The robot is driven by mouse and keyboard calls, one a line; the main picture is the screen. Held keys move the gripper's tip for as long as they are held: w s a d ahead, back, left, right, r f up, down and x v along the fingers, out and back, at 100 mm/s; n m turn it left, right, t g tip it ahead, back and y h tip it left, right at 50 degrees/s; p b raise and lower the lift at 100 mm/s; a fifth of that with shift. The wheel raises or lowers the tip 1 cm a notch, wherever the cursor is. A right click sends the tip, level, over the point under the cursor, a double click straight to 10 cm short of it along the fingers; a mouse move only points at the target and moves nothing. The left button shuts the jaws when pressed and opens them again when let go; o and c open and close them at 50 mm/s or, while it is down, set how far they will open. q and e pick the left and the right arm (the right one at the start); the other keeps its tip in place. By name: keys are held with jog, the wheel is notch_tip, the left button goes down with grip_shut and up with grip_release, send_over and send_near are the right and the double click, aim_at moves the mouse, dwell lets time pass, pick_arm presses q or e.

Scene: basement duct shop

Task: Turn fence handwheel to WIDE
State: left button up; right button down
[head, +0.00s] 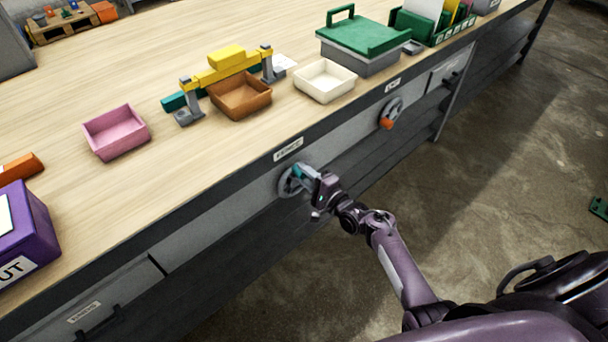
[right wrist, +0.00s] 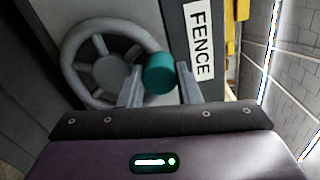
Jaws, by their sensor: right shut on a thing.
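The fence handwheel (head: 287,184) is a grey spoked wheel on the bench's front face, below a FENCE label (head: 288,149). In the right wrist view the wheel (right wrist: 108,70) shows with its teal knob (right wrist: 159,73) at the rim beside the FENCE label (right wrist: 199,42). My right gripper (head: 302,173) is at the wheel, its two fingers (right wrist: 160,88) on either side of the teal knob, shut on it. No WIDE mark can be made out. My left gripper is not in view.
A second handwheel with an orange knob (head: 386,123) is farther right on the bench front. On the bench top are a yellow fence bridge (head: 221,72), a brown tray (head: 258,103), a pink tray (head: 103,146), a cream tray (head: 341,91) and a green-lidded box (head: 372,65).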

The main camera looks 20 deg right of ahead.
jog(key=shift+d, duration=0.1)
jog(key=c, duration=1.1)
grip_release()
jog(key=shift+o, duration=0.2)
jog(key=v, duration=0.7)
jog(key=shift+s+d+p, duration=0.15)
jog(key=shift+s+p, duration=0.2)
